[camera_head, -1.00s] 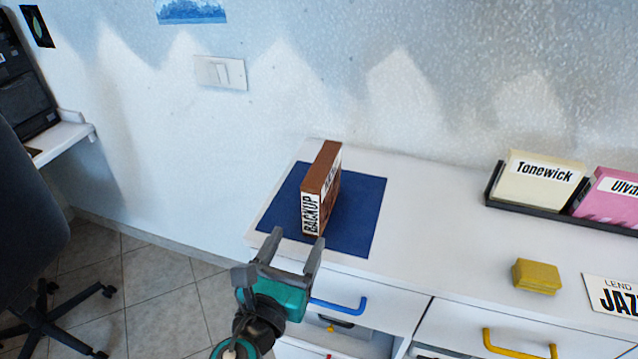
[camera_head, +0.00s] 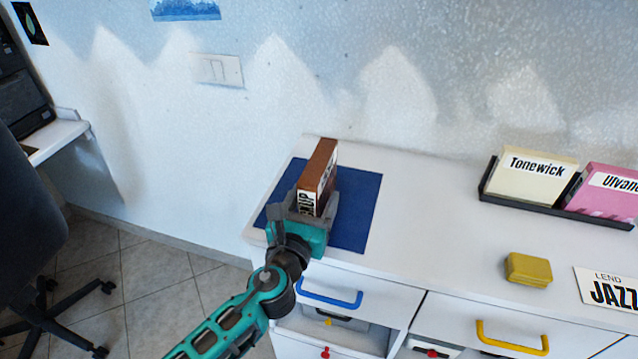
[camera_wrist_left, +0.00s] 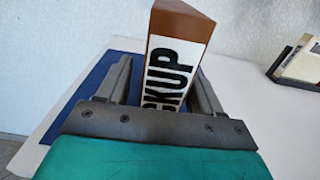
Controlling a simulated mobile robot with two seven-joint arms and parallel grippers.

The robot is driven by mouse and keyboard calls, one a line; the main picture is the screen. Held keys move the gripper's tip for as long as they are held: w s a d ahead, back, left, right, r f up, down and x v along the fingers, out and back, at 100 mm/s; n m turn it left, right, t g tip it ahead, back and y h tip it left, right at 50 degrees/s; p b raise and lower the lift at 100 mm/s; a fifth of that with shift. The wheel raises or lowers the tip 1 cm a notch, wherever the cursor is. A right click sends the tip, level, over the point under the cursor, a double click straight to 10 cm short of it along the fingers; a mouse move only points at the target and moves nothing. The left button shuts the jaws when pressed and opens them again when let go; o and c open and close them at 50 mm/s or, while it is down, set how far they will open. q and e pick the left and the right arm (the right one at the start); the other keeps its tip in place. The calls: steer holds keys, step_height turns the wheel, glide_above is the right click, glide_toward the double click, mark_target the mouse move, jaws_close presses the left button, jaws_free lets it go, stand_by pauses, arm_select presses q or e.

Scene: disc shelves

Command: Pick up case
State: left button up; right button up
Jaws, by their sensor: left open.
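The brown case (camera_head: 320,172) with a white "BACKUP" label stands upright on a dark blue mat (camera_head: 352,215) on the white cabinet top. My left gripper (camera_head: 314,203) is at the near end of the case, with a finger on either side of it. In the left wrist view the case (camera_wrist_left: 178,50) stands between the two open fingers, with a visible gap on the left side; contact on the right cannot be told. The gripper hides the lower part of the label. My right gripper is not in view.
A black rack (camera_head: 545,206) holds a cream "Tonewick" case (camera_head: 535,175) and a pink case (camera_head: 605,190) at the right. A yellow block (camera_head: 528,269) and a "LEND JAZZ" card (camera_head: 608,288) lie nearer. Drawers with blue (camera_head: 330,296) and yellow handles (camera_head: 512,340) are below.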

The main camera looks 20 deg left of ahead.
arm_select(q)
steer(key=shift+c, duration=0.3)
steer(key=c, duration=1)
jaws_close()
steer(key=shift+r, duration=0.15)
